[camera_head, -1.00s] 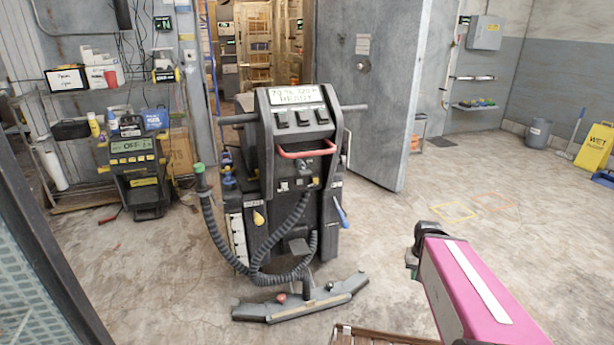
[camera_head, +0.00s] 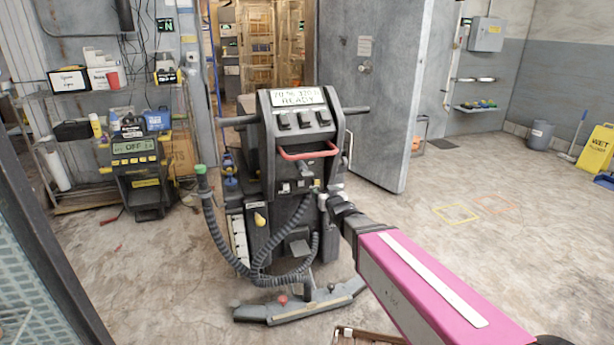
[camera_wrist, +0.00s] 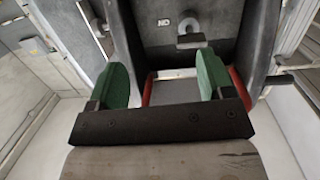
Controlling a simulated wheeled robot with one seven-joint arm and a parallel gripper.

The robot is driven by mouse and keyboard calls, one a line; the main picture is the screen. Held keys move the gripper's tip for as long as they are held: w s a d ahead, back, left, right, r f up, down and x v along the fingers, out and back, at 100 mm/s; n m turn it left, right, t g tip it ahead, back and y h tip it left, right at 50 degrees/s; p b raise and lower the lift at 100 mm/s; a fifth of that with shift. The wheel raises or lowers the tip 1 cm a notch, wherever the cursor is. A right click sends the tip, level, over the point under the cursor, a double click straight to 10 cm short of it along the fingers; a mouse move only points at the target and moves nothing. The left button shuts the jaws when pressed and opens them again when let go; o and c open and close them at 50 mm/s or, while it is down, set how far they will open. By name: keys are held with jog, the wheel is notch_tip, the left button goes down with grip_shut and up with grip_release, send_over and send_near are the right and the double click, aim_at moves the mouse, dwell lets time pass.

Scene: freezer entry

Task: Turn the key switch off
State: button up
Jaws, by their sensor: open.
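The dark floor scrubber (camera_head: 290,130) stands upright in the middle of the head view, its lit display (camera_head: 297,97) reading READY. A red handle loop (camera_head: 308,154) crosses its console, with small controls below. In the wrist view, a grey knob-like part (camera_wrist: 190,40) sits beside a small white label (camera_wrist: 164,22) on the dark panel; it looks like the key switch, but I cannot be sure. My gripper (camera_wrist: 165,72) is open, its green fingers apart and empty, short of that part. Red bars show beside the fingers. In the head view the fingertips are not clear.
A grey squeegee bar (camera_head: 300,301) and looping hose (camera_head: 262,262) lie low at the scrubber. A smaller machine showing OFF (camera_head: 138,170) stands left. A large grey door (camera_head: 375,95) stands behind on the right. The right floor is mostly clear, with a yellow wet-floor sign (camera_head: 598,150).

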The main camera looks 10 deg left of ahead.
aim_at(308, 176)
jog(key=shift+n+t+y, duration=0.3)
jog(key=shift+n+y, duration=0.1)
jog(key=shift+y, duration=0.4)
jog(key=w+a, duration=0.2)
jog(key=a, duration=0.1)
jog(key=w+a+r, duration=0.1)
jog(key=w+a, duration=0.2)
jog(key=w+a+r, duration=0.1)
jog(key=w+a, duration=0.2)
jog(key=shift+w+a+r, duration=0.1)
jog(key=shift+w+r, duration=0.1)
jog(key=shift+r, duration=0.05)
jog(key=c, duration=0.9)
